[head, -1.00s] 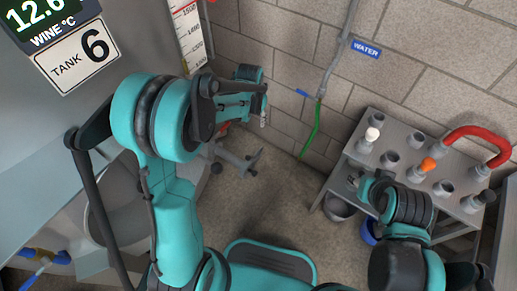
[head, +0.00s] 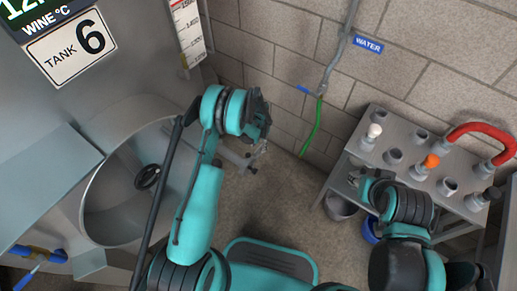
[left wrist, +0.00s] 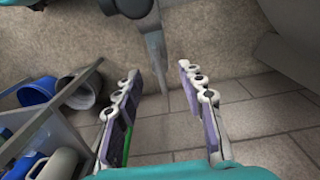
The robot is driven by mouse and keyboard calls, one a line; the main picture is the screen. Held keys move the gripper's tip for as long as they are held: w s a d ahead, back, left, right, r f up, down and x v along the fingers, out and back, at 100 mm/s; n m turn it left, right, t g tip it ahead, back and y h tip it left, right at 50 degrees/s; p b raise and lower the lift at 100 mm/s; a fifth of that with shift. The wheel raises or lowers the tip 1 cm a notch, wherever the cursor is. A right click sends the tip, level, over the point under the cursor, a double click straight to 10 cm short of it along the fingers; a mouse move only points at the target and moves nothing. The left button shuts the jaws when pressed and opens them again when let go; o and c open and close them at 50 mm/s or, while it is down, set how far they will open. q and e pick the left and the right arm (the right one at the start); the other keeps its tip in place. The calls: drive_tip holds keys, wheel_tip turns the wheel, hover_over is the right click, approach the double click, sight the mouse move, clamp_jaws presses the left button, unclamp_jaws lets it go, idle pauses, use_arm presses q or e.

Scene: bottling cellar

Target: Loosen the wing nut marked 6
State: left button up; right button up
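I cannot make out a wing nut in either view. The tank carries a white sign, TANK 6 (head: 66,46), at the upper left of the head view. Below it is a round steel opening (head: 92,200) with a black handwheel (head: 148,177) inside. My left gripper (head: 260,150) is right of that opening, over the floor, partly hidden by its own wrist. In the left wrist view the left gripper (left wrist: 165,95) has its two fingers apart with nothing between them. My right gripper (head: 360,186) is beside the grey rack; its finger opening is unclear.
The grey rack (head: 405,175) at the right holds fittings and a red hose (head: 480,130). A blue bucket (left wrist: 37,92) shows in the left wrist view. A green hose (head: 311,127) hangs on the brick wall. A grey metal leg (left wrist: 152,45) stands beyond the left fingers.

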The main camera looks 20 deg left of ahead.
use_arm(q)
drive_tip(key=shift+f, duration=0.85)
drive_tip(key=shift+r, duration=0.1)
clamp_jaws()
